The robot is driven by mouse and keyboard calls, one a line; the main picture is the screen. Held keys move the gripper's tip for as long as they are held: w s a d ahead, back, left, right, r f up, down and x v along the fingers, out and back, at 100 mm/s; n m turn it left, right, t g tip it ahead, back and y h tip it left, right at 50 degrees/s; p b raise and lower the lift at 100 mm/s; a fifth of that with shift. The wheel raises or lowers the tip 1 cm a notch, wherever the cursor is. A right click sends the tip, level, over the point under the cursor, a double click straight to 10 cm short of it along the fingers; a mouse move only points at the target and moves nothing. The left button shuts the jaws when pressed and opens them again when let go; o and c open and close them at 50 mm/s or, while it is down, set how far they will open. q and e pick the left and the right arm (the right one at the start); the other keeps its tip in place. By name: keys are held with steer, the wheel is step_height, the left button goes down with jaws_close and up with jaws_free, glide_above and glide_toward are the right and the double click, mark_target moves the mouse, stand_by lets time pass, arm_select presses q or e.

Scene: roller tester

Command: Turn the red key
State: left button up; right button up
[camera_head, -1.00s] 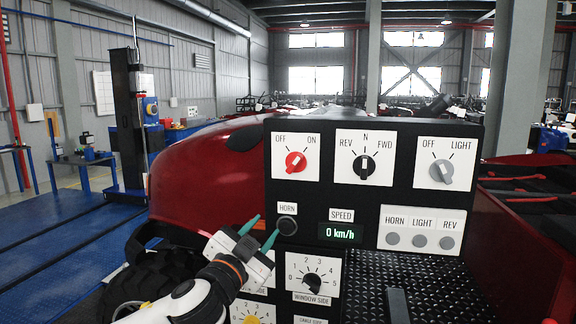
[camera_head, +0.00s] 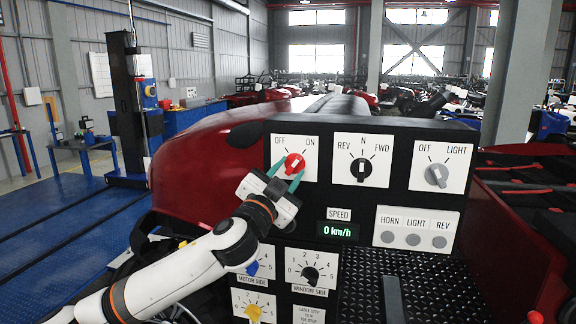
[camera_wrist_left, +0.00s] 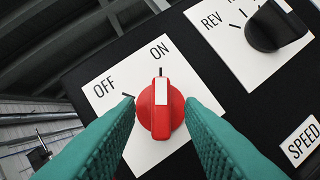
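The red key (camera_head: 294,163) is a round red knob with a white bar, on a white OFF/ON plate (camera_head: 309,171) at the panel's upper left. In the left wrist view, the red key (camera_wrist_left: 161,118) has its white bar pointing at the ON mark. My left gripper (camera_head: 286,174) is open, its teal fingers just in front of and slightly below the key. In the left wrist view, the fingers (camera_wrist_left: 161,104) lie one on each side of the key, with visible gaps. Contact does not show. My right gripper is not in view.
The black REV/N/FWD knob (camera_head: 361,170) is right of the key, and the grey OFF/LIGHT knob (camera_head: 437,175) is farther right. The speed display (camera_head: 338,230) reads 0 km/h. Blue and black dials sit below; my left arm covers the panel's lower left.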

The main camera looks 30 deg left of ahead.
arm_select(q)
steer(key=shift+w, duration=0.2)
steer(key=shift+c, duration=0.2)
